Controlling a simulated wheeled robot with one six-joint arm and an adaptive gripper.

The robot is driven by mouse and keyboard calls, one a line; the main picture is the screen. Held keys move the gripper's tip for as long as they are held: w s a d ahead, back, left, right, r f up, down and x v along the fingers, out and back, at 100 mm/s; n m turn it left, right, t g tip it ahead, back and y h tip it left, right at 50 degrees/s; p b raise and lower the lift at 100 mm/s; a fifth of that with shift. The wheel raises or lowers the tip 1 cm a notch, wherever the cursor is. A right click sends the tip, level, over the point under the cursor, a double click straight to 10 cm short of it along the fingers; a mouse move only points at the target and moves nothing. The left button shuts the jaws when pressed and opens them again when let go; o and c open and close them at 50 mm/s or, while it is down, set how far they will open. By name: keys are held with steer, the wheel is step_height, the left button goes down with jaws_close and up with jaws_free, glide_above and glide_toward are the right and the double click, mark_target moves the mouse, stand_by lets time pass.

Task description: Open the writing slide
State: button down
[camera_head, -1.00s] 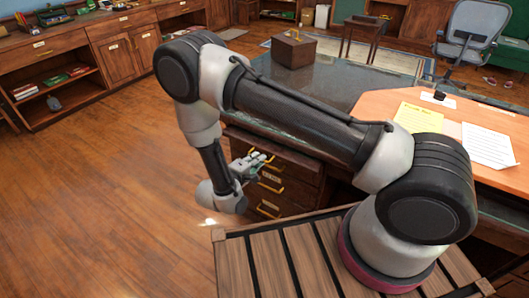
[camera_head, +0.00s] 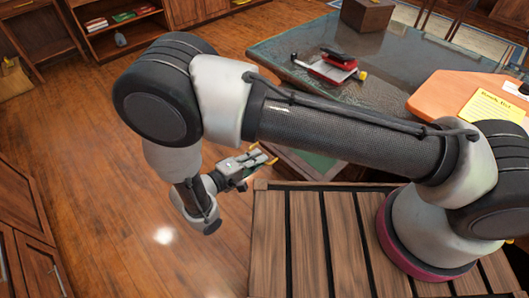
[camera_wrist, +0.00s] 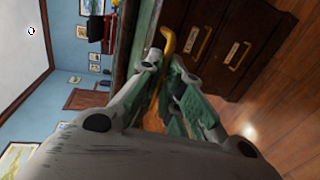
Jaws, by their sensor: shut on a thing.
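My gripper (camera_head: 257,160) is shut on a yellow brass handle (camera_head: 270,154) at the front of the desk. In the wrist view, the gripper (camera_wrist: 164,72) has its fingers around the handle (camera_wrist: 166,42), whose curved end sticks out past them. A green-topped panel (camera_head: 312,166), which looks like the writing slide, shows below the desk top and beside the handle. My arm hides part of it, so I cannot tell how far out it stands.
The dark desk top (camera_head: 290,50) carries a red-and-black device (camera_head: 330,66) and a wooden box (camera_head: 367,15). Drawers with brass pulls (camera_wrist: 235,55) lie beside the handle in the wrist view. Open wood floor (camera_head: 90,150) lies left; a cabinet (camera_head: 25,235) stands at the left edge.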

steer(key=shift+a, duration=0.1)
steer(key=c, duration=1.9)
jaws_free()
steer(key=shift+o, duration=0.2)
steer(key=v, duration=1.2)
